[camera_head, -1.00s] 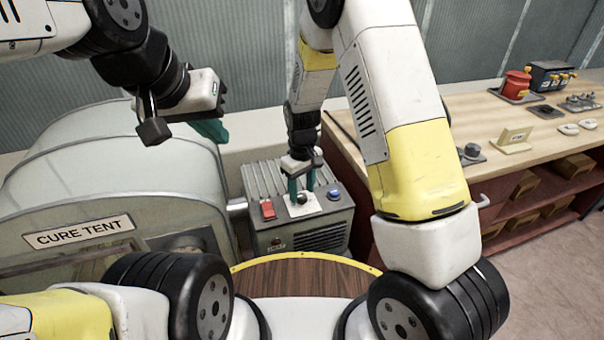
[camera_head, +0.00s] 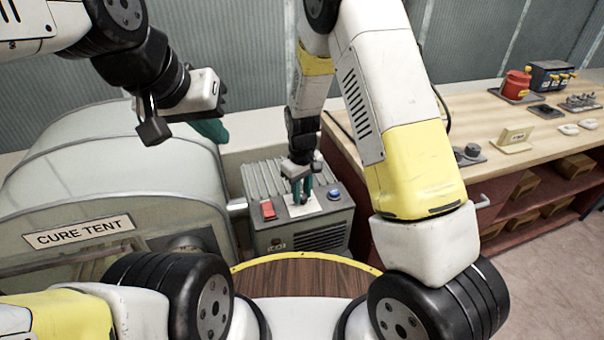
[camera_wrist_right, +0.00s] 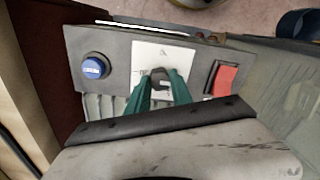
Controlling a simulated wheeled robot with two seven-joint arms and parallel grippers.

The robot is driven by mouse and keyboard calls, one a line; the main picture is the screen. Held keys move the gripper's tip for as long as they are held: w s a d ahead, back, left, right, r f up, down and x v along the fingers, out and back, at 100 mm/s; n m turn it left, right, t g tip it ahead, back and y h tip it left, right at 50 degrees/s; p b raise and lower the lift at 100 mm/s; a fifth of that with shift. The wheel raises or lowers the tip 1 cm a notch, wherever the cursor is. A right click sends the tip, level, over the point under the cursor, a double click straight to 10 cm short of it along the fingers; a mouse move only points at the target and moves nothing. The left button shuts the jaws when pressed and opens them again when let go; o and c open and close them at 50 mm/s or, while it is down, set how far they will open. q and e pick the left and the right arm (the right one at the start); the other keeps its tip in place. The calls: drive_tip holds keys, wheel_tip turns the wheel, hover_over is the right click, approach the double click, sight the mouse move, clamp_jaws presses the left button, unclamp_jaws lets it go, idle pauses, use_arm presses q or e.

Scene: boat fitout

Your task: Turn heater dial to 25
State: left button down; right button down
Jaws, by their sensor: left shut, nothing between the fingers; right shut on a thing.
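The heater (camera_head: 300,228) is a grey box beside the cure tent, with a white dial plate (camera_head: 313,208) on its top. The plate also shows in the right wrist view (camera_wrist_right: 150,52). My right gripper (camera_head: 301,198) points down at the plate. Its green fingers are shut on the dark dial knob (camera_wrist_right: 160,76), seen between the fingertips in the right wrist view. The fingers and wrist cover part of the scale, and I cannot read the dial's setting. My left gripper (camera_head: 212,130) is shut and empty, raised above the cure tent at the left.
A red switch (camera_head: 268,210) and a blue button (camera_head: 334,194) flank the dial plate. The cure tent (camera_head: 150,190) stands close on the left.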

drive_tip(key=m, duration=0.6)
drive_tip(key=shift+m, duration=0.3)
drive_tip(key=m, duration=1.1)
drive_tip(key=shift+m, duration=0.4)
drive_tip(key=m, duration=0.5)
drive_tip(key=c, duration=1.1)
unclamp_jaws()
drive_tip(key=shift+c, duration=0.2)
